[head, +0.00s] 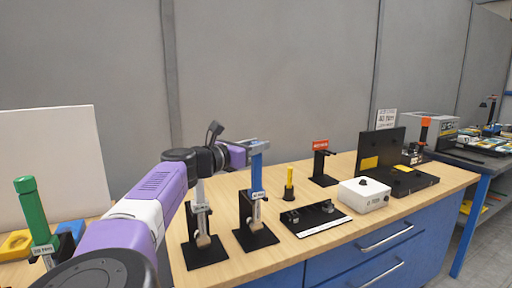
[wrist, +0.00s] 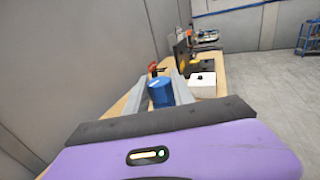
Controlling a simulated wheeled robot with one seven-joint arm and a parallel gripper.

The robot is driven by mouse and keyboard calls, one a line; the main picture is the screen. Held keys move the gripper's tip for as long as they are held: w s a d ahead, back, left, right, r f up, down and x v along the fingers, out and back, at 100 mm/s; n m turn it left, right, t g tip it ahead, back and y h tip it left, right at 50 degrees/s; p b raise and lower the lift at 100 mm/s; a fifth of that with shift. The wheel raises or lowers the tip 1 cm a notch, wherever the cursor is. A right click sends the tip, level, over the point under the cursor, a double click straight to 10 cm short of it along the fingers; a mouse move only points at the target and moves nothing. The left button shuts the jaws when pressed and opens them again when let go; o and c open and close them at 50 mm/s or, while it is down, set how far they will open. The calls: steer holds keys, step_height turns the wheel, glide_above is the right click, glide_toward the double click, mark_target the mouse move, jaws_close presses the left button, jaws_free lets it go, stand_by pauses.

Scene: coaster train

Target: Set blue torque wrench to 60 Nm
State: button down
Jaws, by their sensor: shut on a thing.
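The blue torque wrench (head: 257,174) stands upright in a black stand with a flat base, near the middle of the wooden bench. A small label sits low on its handle, too small to read. My gripper (head: 258,148) comes in from the left and is shut on the top of the blue handle. In the wrist view, the round blue top (wrist: 160,92) lies between the two grey fingers of my gripper (wrist: 167,88). The wrench's lower end is partly hidden by its stand.
A second black stand (head: 205,247) is just left. A green-handled wrench (head: 31,213) stands at the far left. Right of the blue wrench are a yellow-handled tool (head: 289,180), a black tray (head: 327,213), a white box with a knob (head: 350,196) and a red-labelled stand (head: 322,165).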

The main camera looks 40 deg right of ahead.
mark_target(257, 142)
steer(key=shift+r, duration=0.1)
steer(key=c, duration=1.1)
jaws_free()
step_height(257, 142, up, 20)
steer(key=shift+d, duration=0.1)
